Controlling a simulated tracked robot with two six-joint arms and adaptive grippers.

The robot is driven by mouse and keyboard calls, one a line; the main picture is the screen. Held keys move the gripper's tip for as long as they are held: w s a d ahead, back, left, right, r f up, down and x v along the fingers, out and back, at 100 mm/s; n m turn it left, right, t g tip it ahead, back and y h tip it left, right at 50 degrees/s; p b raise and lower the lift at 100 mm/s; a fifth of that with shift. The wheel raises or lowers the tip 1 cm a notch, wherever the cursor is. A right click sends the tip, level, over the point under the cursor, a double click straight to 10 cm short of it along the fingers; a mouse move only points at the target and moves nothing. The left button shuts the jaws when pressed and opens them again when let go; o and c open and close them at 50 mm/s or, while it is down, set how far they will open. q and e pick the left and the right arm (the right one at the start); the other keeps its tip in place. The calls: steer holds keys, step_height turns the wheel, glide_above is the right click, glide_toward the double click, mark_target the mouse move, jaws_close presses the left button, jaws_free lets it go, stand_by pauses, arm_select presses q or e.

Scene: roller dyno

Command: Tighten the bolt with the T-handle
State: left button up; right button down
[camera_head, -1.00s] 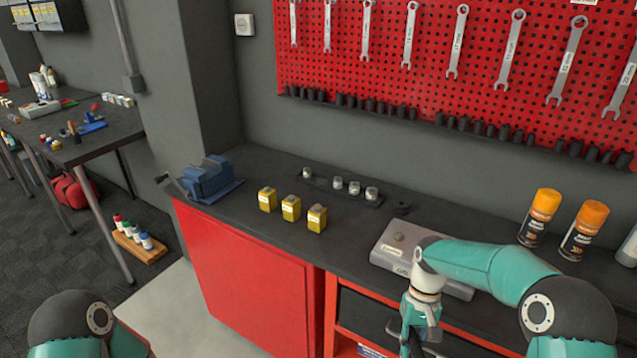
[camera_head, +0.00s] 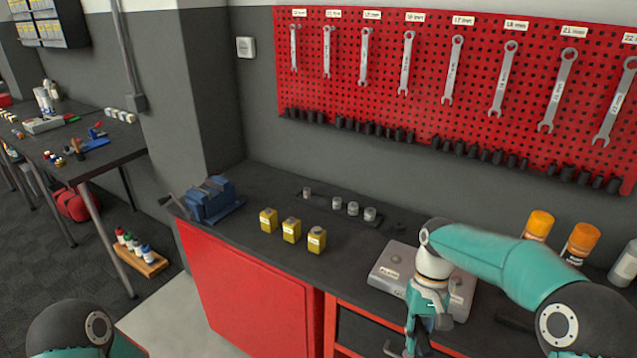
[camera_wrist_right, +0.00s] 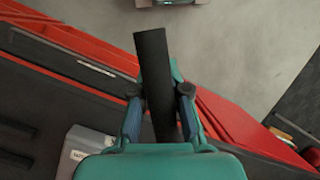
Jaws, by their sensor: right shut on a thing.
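A grey block (camera_head: 383,276) with labels lies on the black bench top. A round bolt-like head (camera_head: 395,258) shows on its upper face. My right gripper (camera_head: 418,340) is in front of the block, and my wrist hides part of it. In the right wrist view, my right gripper (camera_wrist_right: 160,98) is shut on a black bar (camera_wrist_right: 150,52), which looks like the T-handle's grip. The rest of the tool is mostly hidden. A corner of the block also shows in the wrist view (camera_wrist_right: 80,143). My left gripper is not in view.
Yellow boxes (camera_head: 291,231), a blue vice (camera_head: 212,200) and small sockets (camera_head: 352,208) stand on the bench to the left. Orange-capped spray cans (camera_head: 580,242) stand to the right. A red pegboard with wrenches (camera_head: 450,90) hangs behind. The bench between boxes and block is clear.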

step_height(320, 180, up, 13)
steer(key=shift+f, duration=0.1)
stand_by(0.6)
